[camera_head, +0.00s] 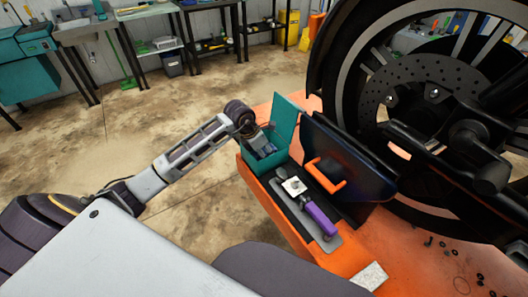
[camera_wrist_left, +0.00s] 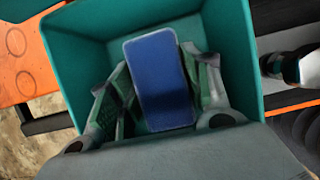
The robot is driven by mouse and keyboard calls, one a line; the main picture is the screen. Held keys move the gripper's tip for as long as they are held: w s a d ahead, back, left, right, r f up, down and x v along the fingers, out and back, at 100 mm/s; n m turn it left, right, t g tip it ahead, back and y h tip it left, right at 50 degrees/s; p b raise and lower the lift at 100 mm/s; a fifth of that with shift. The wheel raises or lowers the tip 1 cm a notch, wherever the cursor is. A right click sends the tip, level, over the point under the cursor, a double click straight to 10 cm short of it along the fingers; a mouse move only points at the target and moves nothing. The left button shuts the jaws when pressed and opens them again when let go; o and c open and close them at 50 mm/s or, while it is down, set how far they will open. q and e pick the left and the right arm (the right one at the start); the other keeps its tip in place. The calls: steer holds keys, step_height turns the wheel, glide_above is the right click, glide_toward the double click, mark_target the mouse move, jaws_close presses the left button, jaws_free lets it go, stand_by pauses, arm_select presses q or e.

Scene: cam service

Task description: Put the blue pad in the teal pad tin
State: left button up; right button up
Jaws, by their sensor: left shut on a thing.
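The blue pad (camera_wrist_left: 160,82) is between the fingers of my left gripper (camera_wrist_left: 158,95) in the left wrist view, and the gripper is shut on it. The teal pad tin (camera_wrist_left: 85,38) surrounds the pad and the fingertips; its walls show on several sides. In the head view the teal tin (camera_head: 285,122) stands open with its lid raised, on the orange bench. My left gripper (camera_head: 262,146) reaches down into its opening there. Whether the pad touches the tin's floor I cannot tell. My right gripper is not in view.
A purple-handled tool (camera_head: 318,217) lies in a dark tray beside the tin. A dark case with an orange handle (camera_head: 327,172) stands right of the tin. A large wheel (camera_head: 435,95) fills the right. Small loose parts lie on the orange bench (camera_head: 395,240).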

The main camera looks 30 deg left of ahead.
arm_select(q)
steer(key=shift+f, duration=0.1)
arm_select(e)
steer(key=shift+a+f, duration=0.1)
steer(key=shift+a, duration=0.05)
arm_select(q)
steer(key=o, duration=1.2)
steer(key=shift+r+p, duration=0.3)
steer(key=shift+r, duration=0.25)
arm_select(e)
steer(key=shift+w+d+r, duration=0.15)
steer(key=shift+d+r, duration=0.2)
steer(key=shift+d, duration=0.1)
arm_select(q)
steer(key=shift+r, duration=0.3)
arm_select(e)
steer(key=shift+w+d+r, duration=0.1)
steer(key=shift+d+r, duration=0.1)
arm_select(q)
steer(key=shift+r+p, duration=0.7)
steer(key=shift+r, duration=0.2)
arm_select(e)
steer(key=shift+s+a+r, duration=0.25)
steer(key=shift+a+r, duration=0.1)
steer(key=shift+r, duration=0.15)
